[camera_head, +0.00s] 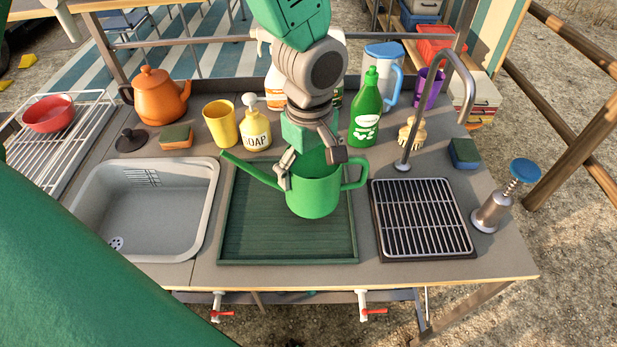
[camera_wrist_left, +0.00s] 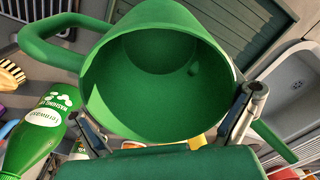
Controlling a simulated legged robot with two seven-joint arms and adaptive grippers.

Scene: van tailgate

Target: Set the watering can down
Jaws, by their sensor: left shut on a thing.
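The green watering can (camera_head: 312,197) is upright over the middle of the dark green ribbed tray (camera_head: 240,245), spout to the left and handle to the right. I cannot tell whether its base touches the tray. My left gripper (camera_head: 310,166) comes down from above and is shut on the can near its rim. In the left wrist view, the can's open mouth (camera_wrist_left: 150,75) faces the camera and looks empty, with a gripper finger at either side. The tray (camera_wrist_left: 215,25) shows behind it. My right gripper is not in view.
A sink (camera_head: 150,215) lies left of the tray and a drain grate (camera_head: 420,218) right of it, with a tall tap (camera_head: 440,85). Behind stand a soap bottle (camera_head: 256,128), a yellow cup (camera_head: 221,124) and a green detergent bottle (camera_head: 366,112). The tray's front part is bare.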

